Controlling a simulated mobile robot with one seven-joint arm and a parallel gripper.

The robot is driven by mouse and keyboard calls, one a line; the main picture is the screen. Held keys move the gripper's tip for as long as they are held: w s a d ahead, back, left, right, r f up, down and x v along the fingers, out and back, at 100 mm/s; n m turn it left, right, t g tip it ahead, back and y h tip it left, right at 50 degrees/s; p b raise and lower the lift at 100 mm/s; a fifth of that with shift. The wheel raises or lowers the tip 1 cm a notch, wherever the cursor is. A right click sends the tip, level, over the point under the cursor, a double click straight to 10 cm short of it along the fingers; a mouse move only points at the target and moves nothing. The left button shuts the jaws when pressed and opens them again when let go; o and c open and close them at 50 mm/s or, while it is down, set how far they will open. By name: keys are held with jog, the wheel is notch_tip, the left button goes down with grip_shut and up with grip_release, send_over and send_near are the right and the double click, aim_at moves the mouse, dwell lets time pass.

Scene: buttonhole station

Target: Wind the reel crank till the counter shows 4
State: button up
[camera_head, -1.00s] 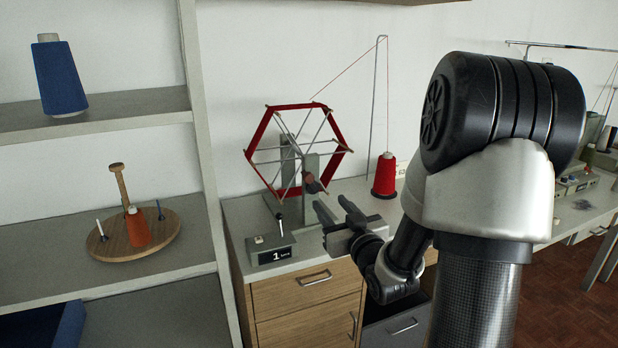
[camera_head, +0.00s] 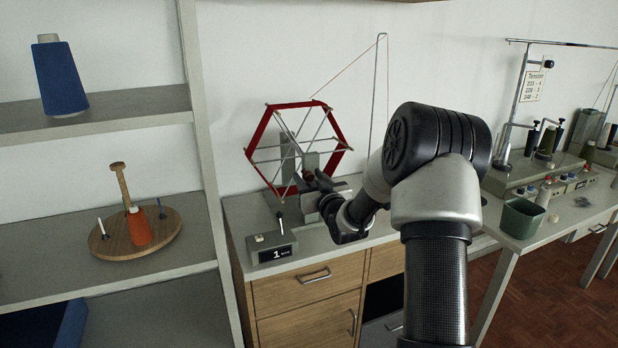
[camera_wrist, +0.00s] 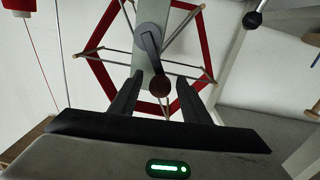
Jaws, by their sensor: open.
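The reel (camera_head: 297,150), a hexagon frame wound with red thread, stands on the cabinet top. Its crank (camera_wrist: 152,52) ends in a dark red-brown knob (camera_wrist: 159,86), hanging downward in the wrist view. My gripper (camera_wrist: 157,85) is open, its two fingers pointing at the knob, one on either side in that view; I cannot tell whether they touch it. In the head view my gripper (camera_head: 312,184) is at the reel's hub and partly hides the crank. The counter (camera_head: 272,250) in front of the reel reads 1.
A small lever with a black ball (camera_head: 279,215) stands by the counter. A thread stand (camera_head: 378,95) rises behind my arm. Shelves (camera_head: 150,220) on the left hold a blue cone (camera_head: 60,78) and a wooden spool stand (camera_head: 160,232). A bench with a green bin (camera_head: 521,218) is at right.

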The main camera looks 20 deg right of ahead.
jog(key=shift+w, duration=0.15)
grip_shut()
